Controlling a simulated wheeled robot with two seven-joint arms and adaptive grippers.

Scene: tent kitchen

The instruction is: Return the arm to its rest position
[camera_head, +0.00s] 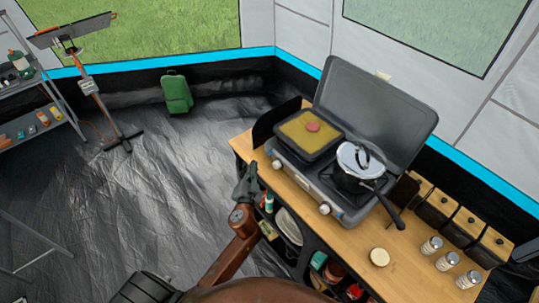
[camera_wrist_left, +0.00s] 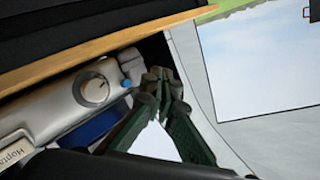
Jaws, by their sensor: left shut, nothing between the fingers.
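My left gripper (camera_head: 250,172) is shut and empty. In the head view it is in front of the wooden counter's left end, near the stove's front left corner, and appears apart from the stove. Its dark green fingers also show closed together in the left wrist view (camera_wrist_left: 160,82), with the stove's front panel and knob (camera_wrist_left: 95,91) behind them. My left arm (camera_head: 234,250), brown, reaches up from the bottom of the head view. My right gripper is not in view.
The camping stove (camera_head: 295,187), lid raised, bears a yellow-filled pan (camera_head: 290,128) and a lidded pot (camera_head: 345,172). Several jars (camera_head: 431,246) and a round lid (camera_head: 379,257) stand on the counter (camera_head: 405,270). Shelves below hold dishes.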

